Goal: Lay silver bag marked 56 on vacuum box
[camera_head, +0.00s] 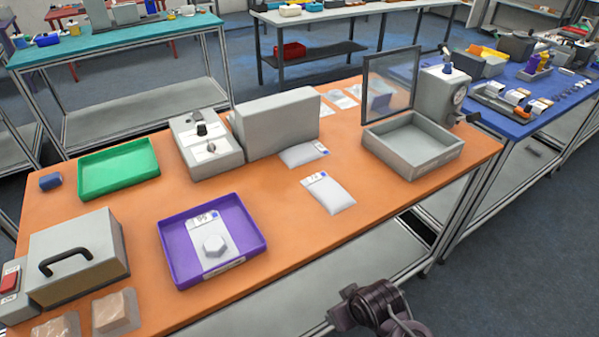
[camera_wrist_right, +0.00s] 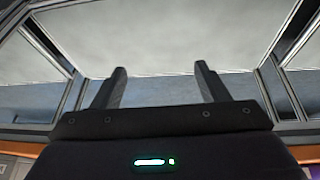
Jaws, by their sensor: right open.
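Two silver-white bags lie flat on the orange table: a nearer bag (camera_head: 331,197) and a farther bag (camera_head: 298,157) beside the grey block. Both carry labels too small to read, so I cannot tell which is marked 56. A grey open-topped box (camera_head: 412,146) with a raised clear lid (camera_head: 389,80), apparently the vacuum box, stands at the right end of the table. My right gripper (camera_wrist_right: 162,86) is open and empty in the right wrist view, over bare grey surface. Part of my right arm shows at the bottom of the head view. My left gripper is not in view.
A purple tray (camera_head: 176,257) holds a labelled sheet and a hexagonal part. A green tray (camera_head: 118,171), a grey device (camera_head: 205,146), a tall grey block (camera_head: 275,124) and a handled case (camera_head: 78,262) occupy the table's left and back. The table's front middle is clear.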

